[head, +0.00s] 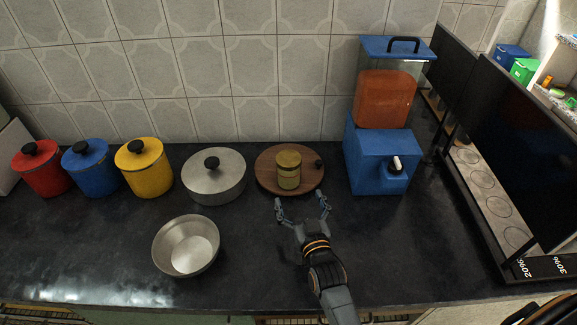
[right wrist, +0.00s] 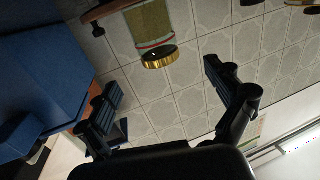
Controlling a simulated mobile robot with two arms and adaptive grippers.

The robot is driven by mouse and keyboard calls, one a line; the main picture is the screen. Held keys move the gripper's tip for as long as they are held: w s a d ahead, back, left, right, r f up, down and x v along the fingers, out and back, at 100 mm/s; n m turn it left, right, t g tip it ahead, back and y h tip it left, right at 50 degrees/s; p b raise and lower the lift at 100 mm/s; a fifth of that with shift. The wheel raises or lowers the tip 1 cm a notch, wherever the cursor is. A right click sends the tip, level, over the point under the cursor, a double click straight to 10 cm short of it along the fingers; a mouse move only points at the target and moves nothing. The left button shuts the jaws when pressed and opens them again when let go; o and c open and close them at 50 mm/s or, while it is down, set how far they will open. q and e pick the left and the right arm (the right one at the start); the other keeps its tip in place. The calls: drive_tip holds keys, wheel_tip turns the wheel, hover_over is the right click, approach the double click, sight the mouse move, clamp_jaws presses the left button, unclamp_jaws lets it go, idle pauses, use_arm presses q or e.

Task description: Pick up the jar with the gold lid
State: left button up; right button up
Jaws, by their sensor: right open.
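The jar with the gold lid (head: 288,170) stands upright on a round brown wooden board (head: 268,184) at the back of the dark counter. In the right wrist view the jar (right wrist: 147,27) appears upside down, with its gold lid (right wrist: 159,56) ahead of the fingers. My right gripper (head: 302,207) is open and empty, just in front of the board and apart from the jar. It also shows in the right wrist view (right wrist: 160,88), its two fingers spread wide. My left gripper is not in view.
A blue dispenser (head: 372,158) with orange liquid stands right of the board. A lidded steel pot (head: 214,182) stands left of it. Yellow (head: 147,172), blue (head: 92,172) and red (head: 43,174) canisters stand farther left. A steel bowl (head: 186,246) sits at the front. A small dark knob (head: 318,164) shows by the jar.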

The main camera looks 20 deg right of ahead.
sight(292, 174)
drive_tip(key=w+b, duration=0.4)
drive_tip(key=w, duration=0.3)
drive_tip(key=shift+w, duration=0.3)
drive_tip(key=shift+w+d+r+b, duration=0.1)
drive_tip(key=shift+w+b, duration=0.1)
drive_tip(key=shift+b, duration=0.1)
drive_tip(key=shift+w, duration=0.15)
drive_tip(key=w+b, duration=0.2)
drive_tip(key=w+d+b, duration=0.1)
drive_tip(key=w+b, duration=0.1)
drive_tip(key=shift+f, duration=0.3)
drive_tip(key=shift+w, duration=0.35)
drive_tip(key=shift+r, duration=0.25)
drive_tip(key=shift+c, duration=1.2)
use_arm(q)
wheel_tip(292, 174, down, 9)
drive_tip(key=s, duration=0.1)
use_arm(e)
drive_tip(key=c, duration=1.4)
